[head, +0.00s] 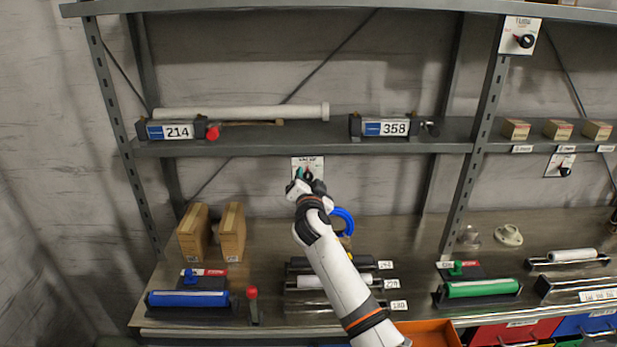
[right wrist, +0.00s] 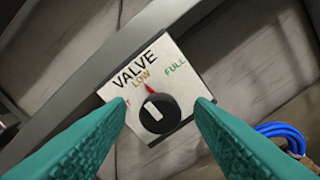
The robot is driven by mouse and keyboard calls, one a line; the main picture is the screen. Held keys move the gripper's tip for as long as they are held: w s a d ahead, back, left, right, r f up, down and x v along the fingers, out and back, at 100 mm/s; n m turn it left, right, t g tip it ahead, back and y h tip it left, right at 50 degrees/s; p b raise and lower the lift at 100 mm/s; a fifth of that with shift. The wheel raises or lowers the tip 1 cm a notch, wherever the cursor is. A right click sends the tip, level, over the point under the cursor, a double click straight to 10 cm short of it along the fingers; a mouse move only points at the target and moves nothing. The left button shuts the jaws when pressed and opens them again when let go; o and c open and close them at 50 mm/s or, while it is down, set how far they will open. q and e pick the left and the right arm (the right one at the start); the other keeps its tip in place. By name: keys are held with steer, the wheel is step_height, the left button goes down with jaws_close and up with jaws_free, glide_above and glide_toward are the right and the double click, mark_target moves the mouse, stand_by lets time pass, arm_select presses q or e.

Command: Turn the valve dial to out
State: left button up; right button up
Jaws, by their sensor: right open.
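The valve dial (right wrist: 158,114) is a round black knob with a white bar, on a white plate marked VALVE (right wrist: 183,50). Its red pointer is toward LOW at the top; FULL is at the right. A red label at the left is mostly hidden by a finger, with only its last letter showing. In the head view the plate (head: 308,161) is on the back wall below the middle shelf, partly hidden by my right gripper (head: 303,178). In the right wrist view the open teal fingers (right wrist: 162,104) are on either side of the dial, apart from it. My left gripper is not in view.
Another dial plate (head: 521,36) is at the upper right, and one (head: 560,165) is below the right shelf. A blue coil (head: 343,220) is just right of my wrist. Cardboard boxes (head: 231,232) stand left on the bench. The middle shelf (head: 400,146) runs above the gripper.

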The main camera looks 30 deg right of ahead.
steer(key=shift+w+d, duration=0.15)
steer(key=shift+w, duration=0.05)
steer(key=c, duration=1)
